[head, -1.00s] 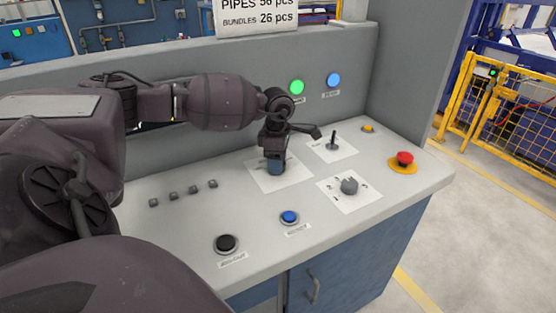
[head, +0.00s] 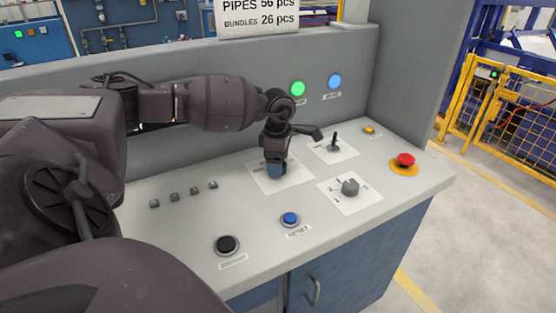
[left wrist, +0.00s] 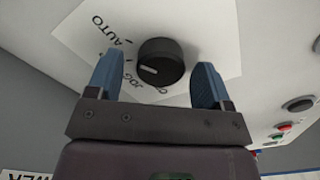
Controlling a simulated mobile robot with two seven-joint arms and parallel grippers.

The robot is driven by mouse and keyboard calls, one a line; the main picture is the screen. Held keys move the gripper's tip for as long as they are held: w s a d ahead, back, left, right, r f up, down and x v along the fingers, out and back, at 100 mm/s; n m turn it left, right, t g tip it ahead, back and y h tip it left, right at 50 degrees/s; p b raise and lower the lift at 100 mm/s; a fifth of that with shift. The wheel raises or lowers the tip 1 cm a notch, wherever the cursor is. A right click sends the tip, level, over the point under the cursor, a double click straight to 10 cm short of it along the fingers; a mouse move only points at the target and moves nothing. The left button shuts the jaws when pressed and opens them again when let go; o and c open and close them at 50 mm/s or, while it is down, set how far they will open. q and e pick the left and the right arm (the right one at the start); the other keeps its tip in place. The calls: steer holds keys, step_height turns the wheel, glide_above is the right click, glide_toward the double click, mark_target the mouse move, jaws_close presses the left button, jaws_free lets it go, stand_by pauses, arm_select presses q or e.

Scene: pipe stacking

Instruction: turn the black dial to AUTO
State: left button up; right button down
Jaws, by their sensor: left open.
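The black dial (left wrist: 161,62) is a round knob on a white label plate (left wrist: 215,22) in the left wrist view. Its white mark points toward the JOG lettering, with AUTO printed further round the plate. My left gripper (left wrist: 157,76) is open, with one blue finger on each side of the dial; I cannot tell whether they touch it. In the head view my left gripper (head: 275,168) points down over the same plate (head: 295,178) and hides the dial. My right gripper is not in view.
A grey rotary knob (head: 350,187), a small lever (head: 334,143) and a red emergency button (head: 405,160) stand to the right. A blue button (head: 290,219) and a black button (head: 227,244) sit nearer the front edge. Several small switches (head: 174,197) lie left.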

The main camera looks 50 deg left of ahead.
arm_select(q)
step_height(320, 180, up, 11)
steer(key=shift+p, duration=0.35)
stand_by(0.6)
